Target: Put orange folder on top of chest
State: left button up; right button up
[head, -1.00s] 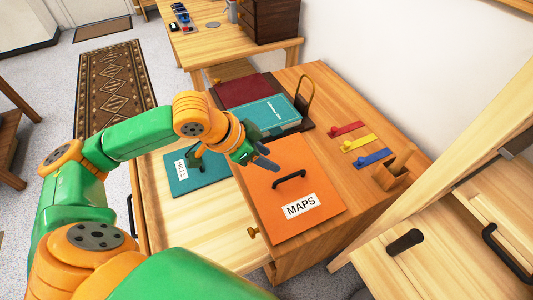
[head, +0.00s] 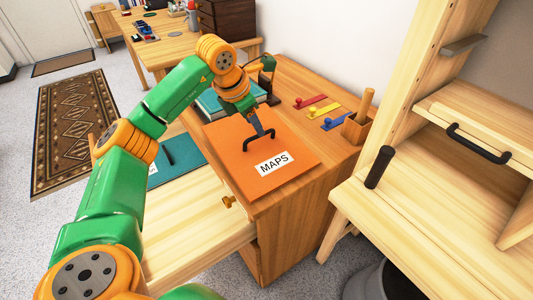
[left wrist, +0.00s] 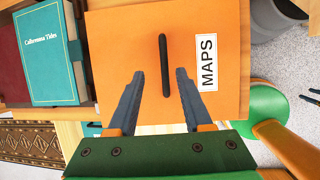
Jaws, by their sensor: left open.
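The orange folder (head: 233,158), with a black handle (head: 258,139) and a white MAPS label (head: 274,163), lies flat on top of the wooden chest (head: 296,217). My left gripper (head: 263,131) is over the folder at the handle, pointing down. In the left wrist view the folder (left wrist: 118,32) fills the middle. There the open fingers (left wrist: 158,74) show on either side of the handle (left wrist: 164,55); whether they are down at its height is hard to tell. My right gripper is out of view.
Books (left wrist: 45,50) lie beside the folder on the chest. Red, yellow and blue pieces (head: 337,121) and a wooden holder (head: 355,130) are at its right. A drawer (head: 190,225) stands open with a teal folder (head: 178,163) in it. A wooden desk unit (head: 430,205) stands right.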

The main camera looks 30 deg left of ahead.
aim_at(259, 140)
pick_arm(q)
jog(key=x, duration=0.6)
jog(key=shift+s+d, duration=0.2)
jog(key=shift+s, duration=0.05)
grip_shut()
dwell(0.9)
